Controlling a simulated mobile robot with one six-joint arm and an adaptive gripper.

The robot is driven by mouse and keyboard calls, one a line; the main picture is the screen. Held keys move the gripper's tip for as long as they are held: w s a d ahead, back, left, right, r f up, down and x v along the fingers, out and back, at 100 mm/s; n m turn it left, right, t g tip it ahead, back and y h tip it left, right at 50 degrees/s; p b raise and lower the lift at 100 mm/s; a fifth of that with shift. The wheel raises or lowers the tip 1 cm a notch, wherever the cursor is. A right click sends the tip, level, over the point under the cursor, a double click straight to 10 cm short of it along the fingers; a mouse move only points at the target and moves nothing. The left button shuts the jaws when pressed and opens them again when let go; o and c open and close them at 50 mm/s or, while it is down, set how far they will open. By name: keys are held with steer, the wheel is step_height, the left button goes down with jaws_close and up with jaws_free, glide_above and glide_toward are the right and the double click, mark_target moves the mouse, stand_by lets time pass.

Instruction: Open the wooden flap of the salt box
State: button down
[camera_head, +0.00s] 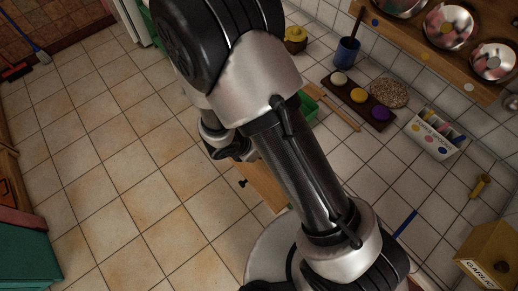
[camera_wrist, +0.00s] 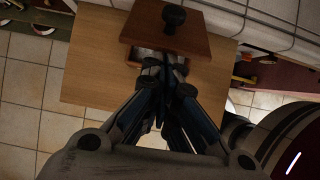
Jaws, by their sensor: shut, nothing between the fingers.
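In the wrist view, the reddish-brown wooden flap (camera_wrist: 150,32) of the salt box carries a round black knob (camera_wrist: 174,17). A narrow gap with a pale inside shows below its near edge, so the flap looks partly raised; its exact angle is unclear. My gripper (camera_wrist: 165,66) is shut and empty, with its fingertips at this gap, close under the flap edge. I cannot tell whether they touch. In the head view, a wooden part (camera_head: 264,187) with a black knob shows beside my arm, which hides my gripper and most of the box.
A light wooden surface (camera_wrist: 90,70) lies around the box. In the head view, a garlic box (camera_head: 490,250), a dark tray (camera_head: 343,92) with coloured pieces, a white container (camera_head: 437,140) and a blue pot (camera_head: 347,52) stand at the right. The tiled floor (camera_head: 110,150) at left is mostly clear.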

steer(key=w+d+r+y+p, duration=0.1)
steer(key=d+r+p, duration=0.1)
steer(key=w+d+r+g+p, duration=0.1)
steer(key=w+d+r+p, duration=0.1)
steer(key=p, duration=0.1)
steer(key=w+d+r+y+p, duration=0.1)
steer(key=d+r+p, duration=0.1)
steer(key=d, duration=0.1)
steer(key=shift+w+g+y+p, duration=0.3)
steer(key=shift+g+p, duration=0.05)
steer(key=shift+g, duration=0.05)
steer(key=shift+w+d, duration=0.3)
steer(key=shift+d, duration=0.05)
steer(key=shift+a, duration=0.1)
stand_by(0.8)
